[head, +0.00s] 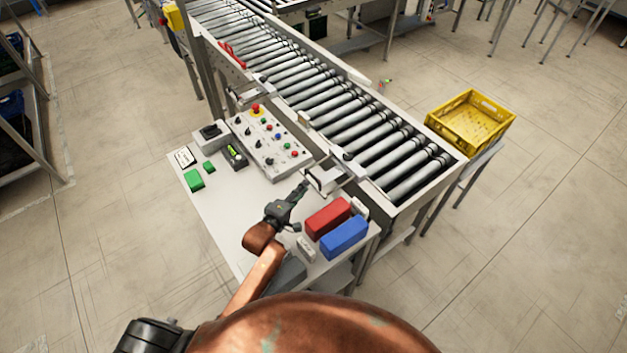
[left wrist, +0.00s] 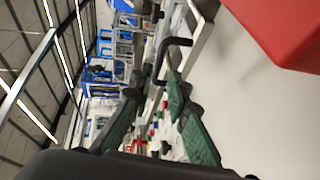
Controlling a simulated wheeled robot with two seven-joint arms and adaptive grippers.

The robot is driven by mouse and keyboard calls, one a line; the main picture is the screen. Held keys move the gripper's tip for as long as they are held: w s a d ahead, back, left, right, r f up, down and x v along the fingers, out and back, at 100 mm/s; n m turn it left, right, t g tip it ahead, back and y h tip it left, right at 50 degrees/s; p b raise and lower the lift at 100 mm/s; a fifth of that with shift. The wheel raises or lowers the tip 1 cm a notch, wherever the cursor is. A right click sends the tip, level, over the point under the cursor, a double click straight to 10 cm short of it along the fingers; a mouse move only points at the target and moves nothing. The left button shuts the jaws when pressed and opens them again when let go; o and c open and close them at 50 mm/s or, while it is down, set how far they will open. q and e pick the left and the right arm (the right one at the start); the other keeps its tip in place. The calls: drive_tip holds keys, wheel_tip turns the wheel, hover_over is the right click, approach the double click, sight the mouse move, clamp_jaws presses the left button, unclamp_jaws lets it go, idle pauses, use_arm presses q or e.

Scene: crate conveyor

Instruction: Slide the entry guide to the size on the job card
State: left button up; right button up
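The entry guide (head: 325,181) is a pale metal bracket at the near end of the roller conveyor, by the table's right edge. Its dark bent handle (left wrist: 174,46) shows in the left wrist view, just beyond my fingertips. My left gripper (head: 301,188) points at the guide from the near side. In the left wrist view its two green fingers (left wrist: 156,88) stand apart, with nothing clearly held between them. The job card (head: 184,157) is a small white card with dark marks at the table's left corner; its writing is too small to read. My right gripper is out of view.
A button panel (head: 268,142) stands on the white table. A red block (head: 328,217) and a blue block (head: 344,237) lie close to the right of my left gripper. The red block also fills the wrist view's upper right corner (left wrist: 285,25). A yellow crate (head: 470,121) stands beyond the conveyor (head: 345,121).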

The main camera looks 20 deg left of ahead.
sight(313, 175)
use_arm(q)
drive_tip(key=x, duration=0.7)
drive_tip(key=shift+w+d+p, duration=0.1)
drive_tip(key=shift+w+p, duration=0.2)
drive_tip(key=shift+w, duration=0.05)
drive_tip(key=shift+c, duration=0.3)
clamp_jaws()
